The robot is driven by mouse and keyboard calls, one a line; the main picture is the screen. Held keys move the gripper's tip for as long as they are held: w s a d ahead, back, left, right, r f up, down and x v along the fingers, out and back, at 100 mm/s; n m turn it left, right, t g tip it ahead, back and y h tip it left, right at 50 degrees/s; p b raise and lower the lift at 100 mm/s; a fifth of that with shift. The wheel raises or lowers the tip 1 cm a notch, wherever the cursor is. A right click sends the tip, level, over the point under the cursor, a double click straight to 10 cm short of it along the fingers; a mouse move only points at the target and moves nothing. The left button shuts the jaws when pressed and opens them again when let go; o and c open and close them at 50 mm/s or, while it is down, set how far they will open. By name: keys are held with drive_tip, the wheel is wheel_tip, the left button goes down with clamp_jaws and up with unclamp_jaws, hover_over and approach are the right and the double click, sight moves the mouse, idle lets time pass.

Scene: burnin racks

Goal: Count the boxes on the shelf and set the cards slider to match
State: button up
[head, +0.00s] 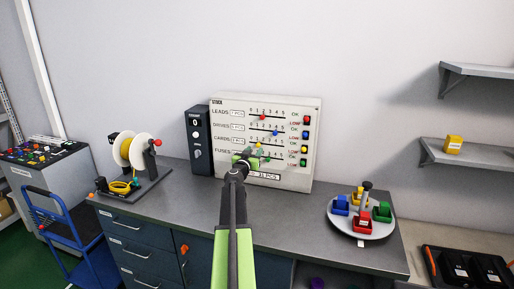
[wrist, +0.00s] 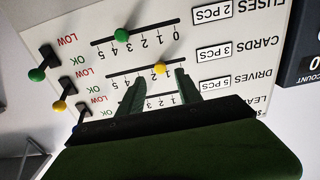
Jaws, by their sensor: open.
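The white panel (head: 310,150) has rows of sliders for leads, drives, cards and fuses. The yellow cards knob (head: 258,146) shows in the wrist view (wrist: 160,69) near the 2 mark; the exact setting is hard to read. My gripper (head: 246,160) is in front of the panel, hiding part of the lower rows. In the wrist view my gripper (wrist: 158,88) is open, with its fingers to either side of and just below the yellow knob; no contact shows. One yellow box (head: 454,144) stands on the lower wall shelf (head: 486,158). The shelf's right end is cut off.
The upper shelf (head: 482,70) looks empty where visible. A round tray (head: 345,228) with blue, yellow, green and red boxes stands on the grey bench (head: 292,212). A dark switch unit (head: 198,140) is left of the panel, and a spool stand (head: 136,165) further left.

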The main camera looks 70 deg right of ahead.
sight(258, 145)
drive_tip(key=d, duration=0.5)
drive_tip(key=shift+w+d, duration=0.2)
drive_tip(key=shift+d, duration=0.1)
drive_tip(key=shift+c, duration=0.4)
clamp_jaws()
idle(0.6)
